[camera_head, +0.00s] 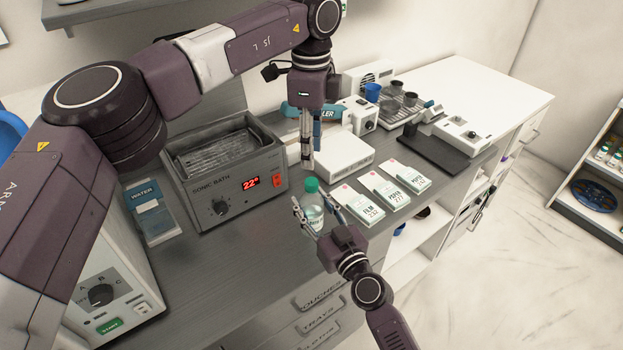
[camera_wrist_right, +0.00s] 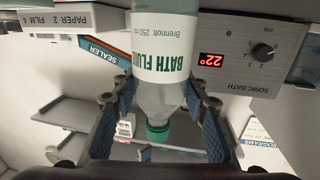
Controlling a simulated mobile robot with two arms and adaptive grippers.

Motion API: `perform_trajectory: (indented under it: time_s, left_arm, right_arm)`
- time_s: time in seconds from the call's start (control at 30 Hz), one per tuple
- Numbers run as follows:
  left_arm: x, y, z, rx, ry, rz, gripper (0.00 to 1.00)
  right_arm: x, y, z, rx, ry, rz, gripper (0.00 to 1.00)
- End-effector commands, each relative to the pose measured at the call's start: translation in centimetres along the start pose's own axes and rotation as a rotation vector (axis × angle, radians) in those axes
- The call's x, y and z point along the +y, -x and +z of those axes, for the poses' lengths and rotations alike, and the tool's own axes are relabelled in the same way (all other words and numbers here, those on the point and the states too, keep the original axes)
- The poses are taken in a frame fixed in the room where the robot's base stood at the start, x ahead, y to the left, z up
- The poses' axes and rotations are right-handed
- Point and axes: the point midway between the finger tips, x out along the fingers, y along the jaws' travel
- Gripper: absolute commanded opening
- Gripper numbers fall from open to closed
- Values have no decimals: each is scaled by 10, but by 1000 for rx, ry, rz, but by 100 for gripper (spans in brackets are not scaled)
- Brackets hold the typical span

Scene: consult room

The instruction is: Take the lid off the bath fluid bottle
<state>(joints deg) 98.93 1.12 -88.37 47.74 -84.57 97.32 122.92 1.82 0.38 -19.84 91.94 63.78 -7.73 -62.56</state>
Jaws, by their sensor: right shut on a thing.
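The bath fluid bottle (camera_head: 314,216) is clear with a white label and a green lid (camera_head: 312,184). In the right wrist view the bottle (camera_wrist_right: 165,50) appears upside down, its label readable and its green lid (camera_wrist_right: 158,132) on the neck. My right gripper (camera_head: 315,213) is shut on the bottle, one finger on each side of its body. My left gripper (camera_head: 307,164) points down just above the lid, apart from it. Its fingers are seen edge-on, so their opening is unclear.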

Motion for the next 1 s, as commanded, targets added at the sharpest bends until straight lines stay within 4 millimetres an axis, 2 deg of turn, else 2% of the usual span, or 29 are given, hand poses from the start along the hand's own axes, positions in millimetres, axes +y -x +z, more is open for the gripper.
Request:
perform_trajectory:
  time_s: [0.17,1.0]
  left_arm:
    - [0,0,0,0,-254,0,36]
    - [1,0,-1,0,-1738,1,36]
  right_arm:
    - [0,0,-1,2,0,0,0]
    - [0,0,-1,2,0,0,0]
